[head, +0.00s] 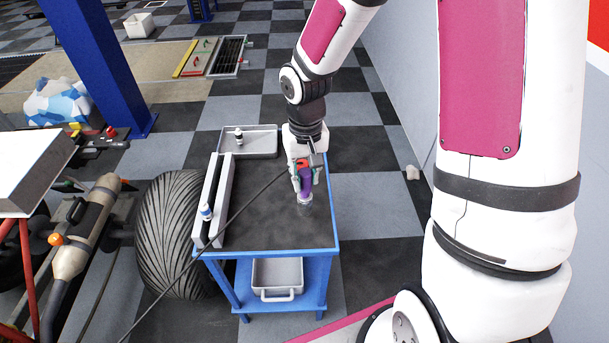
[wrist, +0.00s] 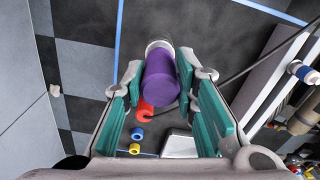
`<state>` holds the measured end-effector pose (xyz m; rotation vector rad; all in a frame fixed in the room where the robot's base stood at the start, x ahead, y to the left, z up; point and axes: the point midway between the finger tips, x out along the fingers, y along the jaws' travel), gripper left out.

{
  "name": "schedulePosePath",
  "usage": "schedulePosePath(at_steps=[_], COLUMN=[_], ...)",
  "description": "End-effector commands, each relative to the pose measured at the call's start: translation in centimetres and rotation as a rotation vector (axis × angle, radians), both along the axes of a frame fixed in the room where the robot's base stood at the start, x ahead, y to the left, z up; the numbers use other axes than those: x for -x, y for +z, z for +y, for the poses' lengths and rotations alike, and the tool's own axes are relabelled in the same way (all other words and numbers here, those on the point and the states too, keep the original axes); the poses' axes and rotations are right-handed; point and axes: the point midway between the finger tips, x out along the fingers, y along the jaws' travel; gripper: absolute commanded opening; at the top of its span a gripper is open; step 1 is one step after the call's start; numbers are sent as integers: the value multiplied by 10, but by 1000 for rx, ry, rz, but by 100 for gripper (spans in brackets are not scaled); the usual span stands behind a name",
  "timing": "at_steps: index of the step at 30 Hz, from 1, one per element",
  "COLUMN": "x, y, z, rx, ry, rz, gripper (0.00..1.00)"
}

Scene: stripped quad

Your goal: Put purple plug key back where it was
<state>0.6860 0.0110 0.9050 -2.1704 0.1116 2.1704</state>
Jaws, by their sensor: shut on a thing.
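The purple plug key (head: 306,188) is in my gripper (head: 305,176), above the right part of the cart's dark top (head: 262,215). In the wrist view the key (wrist: 160,82) shows as a purple cylinder with a pale metal end pointing away. The gripper's green-padded fingers (wrist: 160,88) are shut around it from both sides. In the head view its pale end points down, close over the cart top. I cannot tell whether it touches the top. Where the key stood before is not evident.
A long grey channel (head: 222,203) runs along the cart's left side, with a blue-and-white capped item (head: 206,212) at it. A shallow grey tray (head: 262,143) at the back holds a similar small item (head: 238,137). A large tyre (head: 172,240) stands left.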

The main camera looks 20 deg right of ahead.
Motion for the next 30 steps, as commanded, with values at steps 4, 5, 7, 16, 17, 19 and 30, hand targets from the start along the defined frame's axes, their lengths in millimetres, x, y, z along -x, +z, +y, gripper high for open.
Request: schedulePosePath(at_steps=[4,5,7,16,17,19,30], x=[-26,-29,-33,-35,-34,-35,-35], y=[-3,-3,-3,-30,-34,-39,-43], z=[-8,-9,-11,-11,-11,-11,-11], rx=[-1,0,0,0,0,0,0], ry=[0,1,1,2,2,2,2], rz=[-1,-1,0,3,4,1,0], gripper=[0,0,0,0,0,0,0])
